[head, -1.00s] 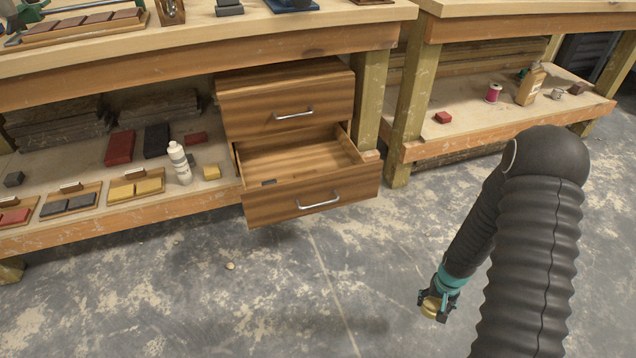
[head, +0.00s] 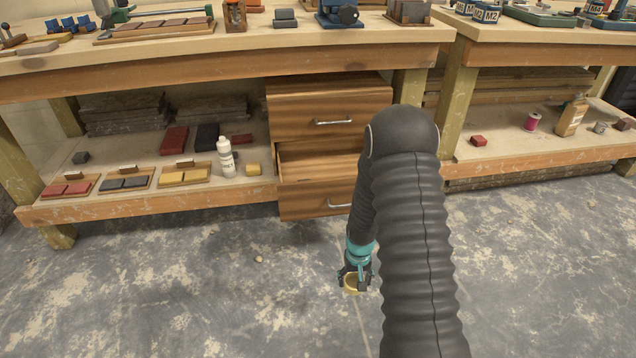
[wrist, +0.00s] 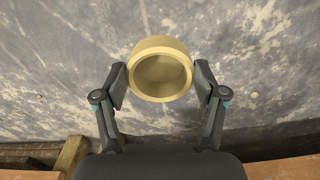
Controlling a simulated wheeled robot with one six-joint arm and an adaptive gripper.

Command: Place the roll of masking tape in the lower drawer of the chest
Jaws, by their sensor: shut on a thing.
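My gripper (head: 354,279) is shut on a roll of masking tape (head: 352,284), a tan ring. The wrist view shows the roll (wrist: 160,50) between the two fingers (wrist: 160,82), with only floor behind it. In the head view the gripper and roll are in front of the chest and apart from it. The wooden chest (head: 330,99) has two drawers with silver handles. Its upper drawer (head: 325,120) is shut. Its lower drawer (head: 305,203) is pulled out; my arm hides its right part, and the inside I can see looks bare.
Left of the chest, the low shelf holds a white bottle (head: 225,158), a yellow block (head: 253,169) and trays of coloured blocks (head: 183,177). Workbench tops (head: 200,60) overhang the chest. Another bench at right has a pink spool (head: 532,122). The floor in front (head: 200,290) is clear.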

